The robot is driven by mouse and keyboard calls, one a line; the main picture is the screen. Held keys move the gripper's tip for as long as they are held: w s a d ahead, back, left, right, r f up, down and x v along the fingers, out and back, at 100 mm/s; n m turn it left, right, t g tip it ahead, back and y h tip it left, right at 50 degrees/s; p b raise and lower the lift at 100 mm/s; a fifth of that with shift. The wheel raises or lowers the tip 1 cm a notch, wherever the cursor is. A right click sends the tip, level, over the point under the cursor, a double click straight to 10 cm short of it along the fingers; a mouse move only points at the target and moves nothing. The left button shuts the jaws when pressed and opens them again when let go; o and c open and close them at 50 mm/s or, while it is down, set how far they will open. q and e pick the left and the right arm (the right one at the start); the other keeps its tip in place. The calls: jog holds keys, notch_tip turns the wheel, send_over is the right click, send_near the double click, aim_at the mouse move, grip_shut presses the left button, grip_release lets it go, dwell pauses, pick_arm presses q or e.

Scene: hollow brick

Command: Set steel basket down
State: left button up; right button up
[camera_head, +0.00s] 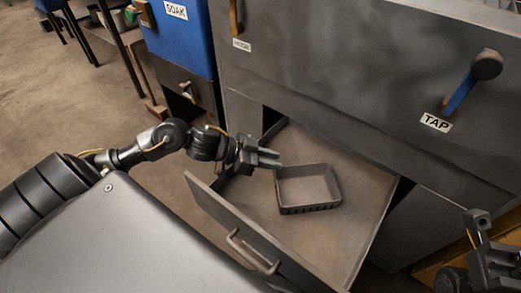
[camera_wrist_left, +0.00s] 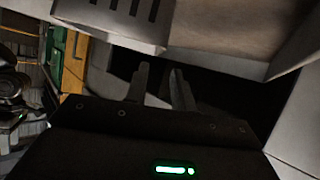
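The steel basket (camera_head: 312,208), a shallow grey rectangular tray with slotted sides, sits upright inside the open drawer (camera_head: 240,232) and looks empty. In the left wrist view its slotted wall (camera_wrist_left: 112,22) shows at the top, beyond the fingertips. My left gripper (camera_head: 272,158) is at the basket's far left corner in the head view. In the wrist view its two fingers (camera_wrist_left: 160,78) stand apart with a dark gap and nothing seen between them. My right gripper (camera_head: 477,222) is at the lower right, away from the basket; its finger opening is unclear.
The grey cabinet (camera_head: 330,75) rises behind the drawer, with a blue-handled lever above a TAP label (camera_head: 436,122). A blue unit labelled SOAK (camera_head: 176,10) stands at the left. The drawer floor (camera_head: 365,195) is clear right of the basket.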

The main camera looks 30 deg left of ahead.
pick_arm(q)
jog(key=shift+p+v, duration=0.45)
jog(key=shift+v, duration=1.55)
